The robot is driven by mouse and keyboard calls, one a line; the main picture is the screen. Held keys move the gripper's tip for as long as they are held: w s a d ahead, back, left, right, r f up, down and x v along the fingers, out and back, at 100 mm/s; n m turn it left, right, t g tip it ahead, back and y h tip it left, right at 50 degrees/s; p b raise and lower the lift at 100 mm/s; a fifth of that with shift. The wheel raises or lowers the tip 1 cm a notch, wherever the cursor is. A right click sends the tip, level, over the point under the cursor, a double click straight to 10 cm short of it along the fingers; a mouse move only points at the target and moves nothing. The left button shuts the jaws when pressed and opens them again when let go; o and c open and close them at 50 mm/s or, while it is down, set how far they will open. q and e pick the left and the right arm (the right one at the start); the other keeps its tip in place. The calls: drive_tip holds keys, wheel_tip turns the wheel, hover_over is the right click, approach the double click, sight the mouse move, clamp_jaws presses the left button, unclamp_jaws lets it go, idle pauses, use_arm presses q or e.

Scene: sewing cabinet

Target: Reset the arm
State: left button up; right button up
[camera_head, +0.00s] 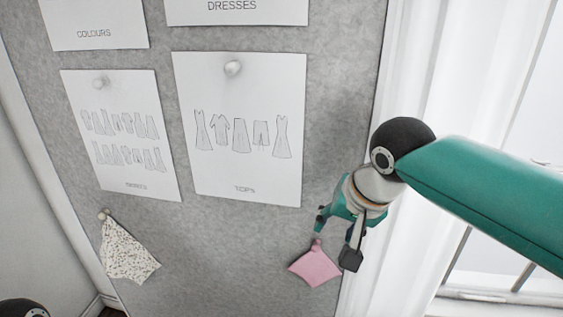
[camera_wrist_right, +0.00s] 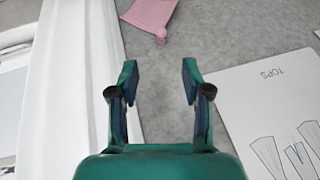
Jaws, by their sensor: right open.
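My right gripper (camera_head: 336,240) is at the right edge of the grey pinboard, beside the white frame. It also shows in the right wrist view (camera_wrist_right: 160,85), with its two fingers spread apart and nothing between them. A pink fabric swatch (camera_head: 316,266) hangs on the board just below the gripper in the head view. In the right wrist view the pink swatch (camera_wrist_right: 147,14) lies beyond the fingertips with a small pink pin at its corner. My left gripper does not show; only a dark round part is at the lower left corner.
The grey pinboard (camera_head: 225,250) holds a TOPS sheet (camera_head: 240,170), another clothing sheet (camera_head: 122,172) and two sheets above. A speckled swatch (camera_head: 127,253) hangs from a pin at lower left. A white curtain (camera_head: 430,90) and a window are at the right.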

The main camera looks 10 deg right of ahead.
drive_tip(key=s+d+f+m+g+p, duration=0.1)
drive_tip(key=d+f+g+p, duration=0.15)
drive_tip(key=f, duration=0.75)
drive_tip(key=s+d+f+g+p, duration=0.1)
drive_tip(key=f+g, duration=0.2)
drive_tip(key=f, duration=0.7)
drive_tip(key=s+a+f+n+g+y+p, duration=0.15)
drive_tip(key=s+a+f, duration=0.25)
drive_tip(key=s+f, duration=0.6)
drive_tip(key=s+a+f+y+p, duration=0.2)
drive_tip(key=s+a+f, duration=0.2)
drive_tip(key=s+f, duration=0.65)
drive_tip(key=w+t, duration=0.1)
drive_tip(key=w+n, duration=0.1)
drive_tip(key=w, duration=0.1)
drive_tip(key=w+n+t, duration=0.1)
drive_tip(key=w, duration=0.1)
drive_tip(key=shift+d+f+t+h, duration=0.2)
drive_tip(key=shift+f+t+h, duration=0.05)
drive_tip(key=shift+t, duration=0.05)
